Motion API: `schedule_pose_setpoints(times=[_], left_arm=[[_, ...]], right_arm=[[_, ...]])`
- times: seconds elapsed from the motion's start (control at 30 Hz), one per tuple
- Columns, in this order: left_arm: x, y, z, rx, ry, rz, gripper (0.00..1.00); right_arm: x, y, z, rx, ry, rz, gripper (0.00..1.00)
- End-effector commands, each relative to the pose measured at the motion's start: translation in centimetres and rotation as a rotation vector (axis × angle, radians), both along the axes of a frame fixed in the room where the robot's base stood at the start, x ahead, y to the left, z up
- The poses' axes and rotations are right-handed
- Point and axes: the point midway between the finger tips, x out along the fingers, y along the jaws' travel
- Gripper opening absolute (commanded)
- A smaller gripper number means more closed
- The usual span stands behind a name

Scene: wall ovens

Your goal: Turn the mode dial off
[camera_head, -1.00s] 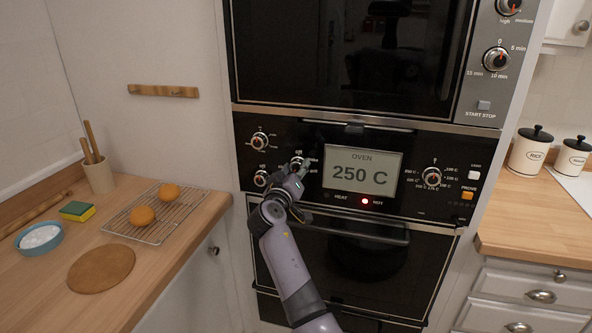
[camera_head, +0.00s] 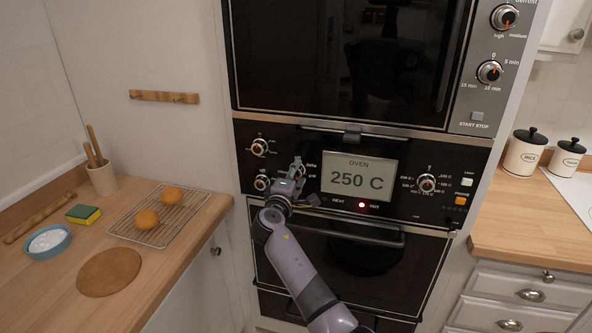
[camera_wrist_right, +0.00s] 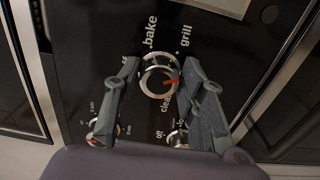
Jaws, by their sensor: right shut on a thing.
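The mode dial (camera_wrist_right: 158,76) is a round silver-rimmed knob on the black oven panel, seen in the right wrist view. Its red pointer points right, between the "grill" and "clean" labels; the "off" label is mostly covered by a finger. My right gripper (camera_wrist_right: 160,84) has one finger on each side of the dial and is shut on it. In the head view my right gripper (camera_head: 297,172) is at the panel, left of the display, and covers most of the dial. My left gripper is out of view.
The oven display (camera_head: 359,180) reads 250 C, with a red light lit below it. Two small dials (camera_head: 260,147) sit left of my gripper, and a temperature dial (camera_head: 427,183) sits right of the display. The oven door handle (camera_head: 350,234) runs below.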

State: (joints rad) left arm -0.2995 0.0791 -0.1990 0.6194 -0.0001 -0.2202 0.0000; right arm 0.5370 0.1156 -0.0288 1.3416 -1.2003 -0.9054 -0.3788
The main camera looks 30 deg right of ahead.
Motion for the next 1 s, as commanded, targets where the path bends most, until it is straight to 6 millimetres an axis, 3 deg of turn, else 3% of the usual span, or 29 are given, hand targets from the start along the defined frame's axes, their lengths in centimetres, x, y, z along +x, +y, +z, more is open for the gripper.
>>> schedule_pose_setpoints(times=[1.0], left_arm=[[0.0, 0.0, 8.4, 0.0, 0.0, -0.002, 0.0]], right_arm=[[0.1, 0.1, 0.7, -0.63, 0.735, 0.002, 0.1]])
